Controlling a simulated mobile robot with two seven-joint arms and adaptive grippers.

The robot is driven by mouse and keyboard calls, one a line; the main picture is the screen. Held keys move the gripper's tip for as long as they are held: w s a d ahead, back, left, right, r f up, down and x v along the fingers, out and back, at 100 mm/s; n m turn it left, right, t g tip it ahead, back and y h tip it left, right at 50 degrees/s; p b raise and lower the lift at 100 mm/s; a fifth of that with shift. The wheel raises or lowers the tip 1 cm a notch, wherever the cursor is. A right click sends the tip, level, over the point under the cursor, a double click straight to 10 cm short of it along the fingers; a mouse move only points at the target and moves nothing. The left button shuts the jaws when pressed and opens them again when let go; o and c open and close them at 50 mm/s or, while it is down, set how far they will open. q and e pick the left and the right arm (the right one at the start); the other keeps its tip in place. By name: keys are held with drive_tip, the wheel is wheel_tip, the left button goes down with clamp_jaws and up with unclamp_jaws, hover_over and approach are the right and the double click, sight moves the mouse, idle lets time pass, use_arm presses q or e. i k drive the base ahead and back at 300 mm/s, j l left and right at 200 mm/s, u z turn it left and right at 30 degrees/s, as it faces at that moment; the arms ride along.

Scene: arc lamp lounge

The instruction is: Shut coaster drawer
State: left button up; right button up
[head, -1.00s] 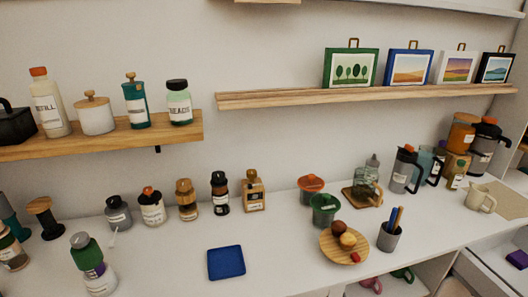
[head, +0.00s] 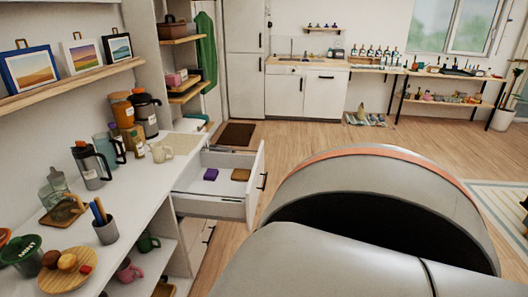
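A white drawer (head: 208,208) stands pulled out from the right end of the long counter in the head view. Its front panel (head: 257,181) faces right and has a dark bar handle (head: 264,181). Inside lie a purple block (head: 211,174) and a brown, wooden-looking piece (head: 240,175). Part of my own body, large and grey, fills the lower right, to the right of the drawer. Neither of my grippers shows in the head view.
The counter (head: 135,195) holds a cream mug (head: 161,152), several carafes, a pen cup (head: 106,228) and a round wooden plate (head: 68,277). Wooden floor (head: 228,251) is clear below the drawer. White kitchen cabinets (head: 305,90) stand far behind.

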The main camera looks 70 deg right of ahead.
sight(192, 196)
drive_tip(key=k+z, duration=0.2)
drive_tip(key=z, duration=0.15)
drive_tip(key=k+z, duration=0.2)
drive_tip(key=z, duration=1.4)
drive_tip(key=i, duration=0.3)
